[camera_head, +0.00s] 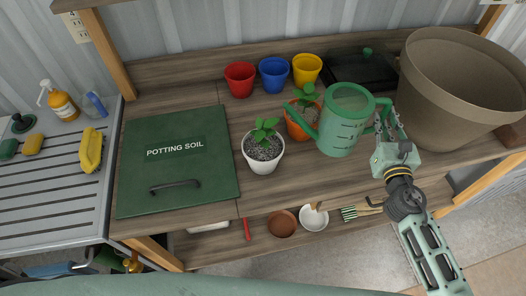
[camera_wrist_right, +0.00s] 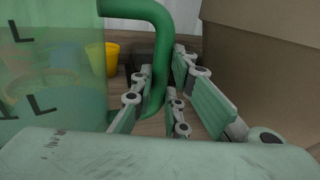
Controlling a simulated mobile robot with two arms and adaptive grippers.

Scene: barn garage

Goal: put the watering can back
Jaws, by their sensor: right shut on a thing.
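The green watering can (camera_head: 343,124) has a translucent body and a spout pointing to the left. It is on or just above the wooden bench, at the right of the potted plants; I cannot tell if it touches the wood. My right gripper (camera_head: 384,124) is shut on its handle at the can's right side. In the right wrist view the green handle (camera_wrist_right: 162,60) runs down between the fingers (camera_wrist_right: 158,100), with the can's body at the left. My left gripper is not in view.
A white pot with a plant (camera_head: 262,152) and an orange pot (camera_head: 298,128) stand close to the spout. A large brown planter (camera_head: 455,90) is close at the right. Red (camera_head: 240,79), blue (camera_head: 273,74) and yellow (camera_head: 307,69) pots stand behind. The potting soil lid (camera_head: 140,190) lies left.

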